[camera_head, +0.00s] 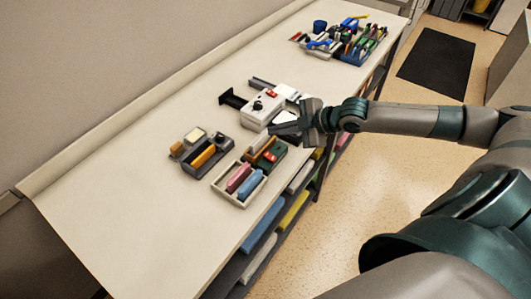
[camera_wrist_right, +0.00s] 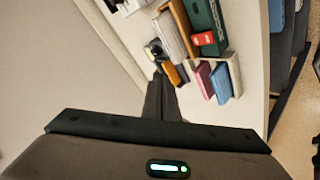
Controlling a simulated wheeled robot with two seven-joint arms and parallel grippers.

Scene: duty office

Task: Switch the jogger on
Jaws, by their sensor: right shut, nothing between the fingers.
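A white machine (camera_head: 262,107) with a dark round knob and a small red switch (camera_head: 271,93) stands mid-table in the head view; it looks like the jogger, though I read no label. A green box (camera_head: 273,154) with a red part stands nearer the table's front edge; it also shows in the wrist view (camera_wrist_right: 207,18), with its red part (camera_wrist_right: 204,38). My right gripper (camera_head: 276,128) is shut and empty, over the table just in front of the white machine. Its closed fingers (camera_wrist_right: 163,97) show in the wrist view. Whether they touch anything I cannot tell. My left gripper is out of view.
A cream tray (camera_head: 237,201) holds pink and blue blocks at the front edge. A dark organizer (camera_head: 188,165) with an orange block stands left of it. A blue bin (camera_head: 352,58) and several stationery items crowd the far end. The table's near left is bare.

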